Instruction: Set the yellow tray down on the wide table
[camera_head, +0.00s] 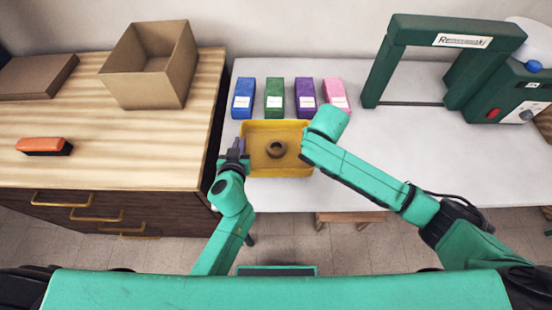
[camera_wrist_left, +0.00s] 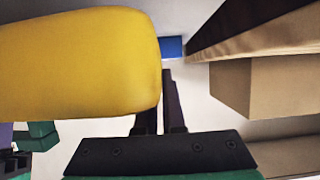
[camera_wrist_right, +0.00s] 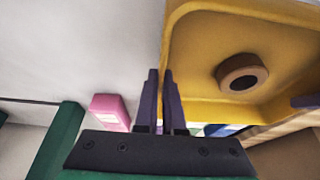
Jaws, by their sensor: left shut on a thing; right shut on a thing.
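The yellow tray (camera_head: 262,169) is at the front edge of the pale grey table (camera_head: 400,160), with a brown ring (camera_head: 277,149) lying inside it. I cannot tell whether its underside touches the tabletop. My left gripper (camera_head: 238,146) is shut on the tray's left wall; the tray also fills the upper left of the left wrist view (camera_wrist_left: 80,60). My right gripper (camera_wrist_right: 162,76) is shut on the opposite wall, with the ring visible inside the tray (camera_wrist_right: 205,60). In the head view my right forearm hides its fingers.
Blue (camera_head: 244,97), green (camera_head: 274,97), purple (camera_head: 305,97) and pink (camera_head: 335,96) boxes stand in a row behind the tray. A dark green machine (camera_head: 480,85) stands back right. At left, a wooden-topped cabinet (camera_head: 100,160) holds an open carton (camera_head: 150,80) and an orange-black brush (camera_head: 44,146).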

